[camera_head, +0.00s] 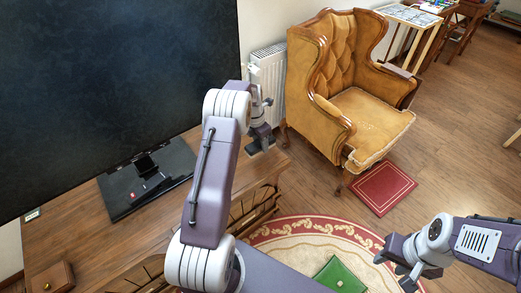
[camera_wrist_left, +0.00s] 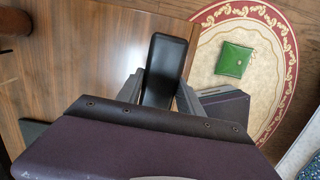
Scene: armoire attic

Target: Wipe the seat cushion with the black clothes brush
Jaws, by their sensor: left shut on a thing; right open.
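The mustard seat cushion (camera_head: 368,120) lies in the tufted wing armchair (camera_head: 336,50) beyond the cabinet, with nothing on it. My left gripper (camera_head: 262,132) is over the cabinet's far right corner, left of the armchair and apart from it. It is shut on the black clothes brush, a long, dark, smooth piece (camera_wrist_left: 167,60) between the fingers in the left wrist view. In the head view only a small dark part of it shows below the fingers; I cannot tell whether it touches the cabinet top. My right gripper (camera_head: 394,266) is open and empty over the rug at lower right.
A large dark screen (camera_head: 110,80) stands on the wooden cabinet (camera_head: 150,225), with a small brown box (camera_head: 52,278) at its near left. A white radiator (camera_head: 268,80) is behind. A red mat (camera_head: 382,188) and a green pouch (camera_head: 340,275) on the round rug lie on the floor.

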